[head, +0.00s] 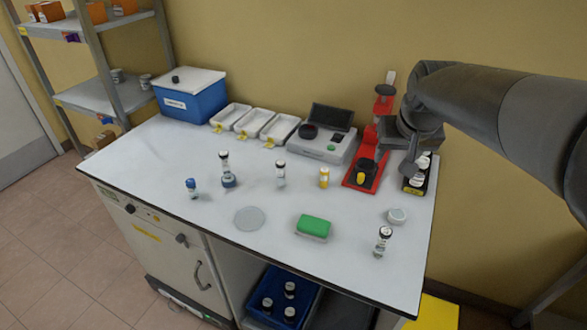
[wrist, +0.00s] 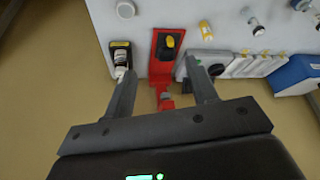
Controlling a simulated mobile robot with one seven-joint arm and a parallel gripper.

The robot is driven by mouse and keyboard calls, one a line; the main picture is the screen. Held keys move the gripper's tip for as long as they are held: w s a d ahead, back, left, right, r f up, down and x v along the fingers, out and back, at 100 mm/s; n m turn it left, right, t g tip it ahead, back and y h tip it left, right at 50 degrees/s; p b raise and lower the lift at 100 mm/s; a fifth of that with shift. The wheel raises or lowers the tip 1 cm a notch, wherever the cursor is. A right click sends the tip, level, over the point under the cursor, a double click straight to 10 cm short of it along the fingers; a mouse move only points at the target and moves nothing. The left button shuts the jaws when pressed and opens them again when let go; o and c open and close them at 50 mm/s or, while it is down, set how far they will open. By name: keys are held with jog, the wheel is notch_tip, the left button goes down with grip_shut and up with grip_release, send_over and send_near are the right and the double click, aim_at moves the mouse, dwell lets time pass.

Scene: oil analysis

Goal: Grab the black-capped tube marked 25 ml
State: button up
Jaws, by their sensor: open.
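Several black-capped tubes stand on the white bench in the head view: one at the back left (head: 224,160) on a blue base, one near the middle (head: 280,172), and one at the front right (head: 383,240). More white tubes with dark caps sit in a black rack (head: 417,187) at the right edge, partly hidden by my gripper (head: 408,158). The rack (wrist: 120,45) also shows in the wrist view, by the left finger. No 25 ml marking is readable. My gripper (wrist: 158,72) is open and empty, above the back right of the bench.
A red stand (head: 356,186) with a black and yellow part is left of the rack. A grey instrument (head: 318,148), white trays (head: 252,124) and a blue box (head: 185,105) line the back. A green sponge (head: 313,226) lies in front. A blue crate (head: 258,312) holds tubes below.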

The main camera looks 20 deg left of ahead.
jog(key=w+a+f+n, duration=0.1)
jog(key=w+a+f, duration=0.2)
jog(key=a, duration=0.5)
jog(key=w+a+f+n, duration=0.1)
jog(key=w+a+f, duration=0.15)
jog(key=a, duration=0.45)
jog(key=n+g+y, duration=0.1)
jog(key=n, duration=0.1)
send_over(280, 169)
jog(key=d, duration=0.2)
notch_tip(280, 169, down, 7)
jog(key=x, duration=0.5)
jog(key=shift+s+a, duration=0.1)
jog(key=shift+s, duration=0.05)
jog(key=shift+s+x, duration=0.2)
jog(key=shift+x, duration=1.15)
jog(key=shift+s+x, duration=0.25)
jog(key=shift+x, duration=1.05)
jog(key=shift+a+f, duration=0.1)
jog(key=shift+a, duration=0.05)
jog(key=shift+c, duration=0.5)
jog(key=c, duration=0.9)
jog(key=shift+c, duration=0.2)
